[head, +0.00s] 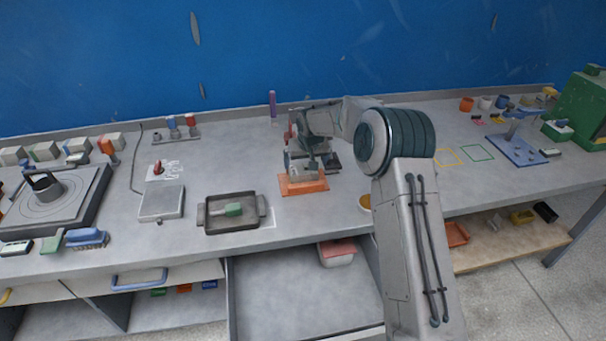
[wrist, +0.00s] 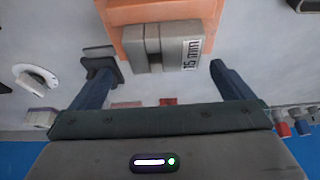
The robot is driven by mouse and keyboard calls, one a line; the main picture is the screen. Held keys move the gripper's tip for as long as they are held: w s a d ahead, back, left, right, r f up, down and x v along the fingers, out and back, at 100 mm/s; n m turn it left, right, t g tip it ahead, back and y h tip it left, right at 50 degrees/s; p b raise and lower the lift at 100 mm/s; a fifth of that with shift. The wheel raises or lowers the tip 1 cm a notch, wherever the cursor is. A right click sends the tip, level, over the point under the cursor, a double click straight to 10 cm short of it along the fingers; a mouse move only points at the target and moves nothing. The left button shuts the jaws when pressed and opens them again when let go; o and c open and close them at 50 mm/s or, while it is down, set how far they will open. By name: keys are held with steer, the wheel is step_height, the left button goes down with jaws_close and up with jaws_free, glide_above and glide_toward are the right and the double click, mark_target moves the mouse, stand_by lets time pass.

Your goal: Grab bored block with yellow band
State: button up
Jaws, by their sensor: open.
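My gripper (head: 312,160) hangs over the middle of the bench, its fingers pointing down at an orange base (head: 303,186). In the wrist view my gripper (wrist: 158,60) is open, with one finger on either side of a grey block (wrist: 178,46). The block sits against the orange base (wrist: 160,12) and bears dark lettering on a pale patch. A groove or seam runs across it. No bore or yellow band is visible on this block from here. In the head view my gripper largely hides it.
A dark tray (head: 230,213) with a green-handled item stands left of the orange base. A grey plate (head: 161,202) lies farther left. Several pale blocks (head: 45,151) line the back left. A purple upright item (head: 273,103) stands behind. A blue plate (head: 517,150) lies right.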

mark_target(303, 169)
steer(key=shift+a+f+p, duration=0.15)
steer(key=shift+f+p, duration=0.2)
steer(key=shift+f, duration=0.15)
steer(key=shift+p+x, duration=0.85)
steer(key=shift+x, duration=1.35)
steer(key=shift+s+a, duration=0.15)
steer(key=shift+s, duration=0.05)
steer(key=c, duration=1.1)
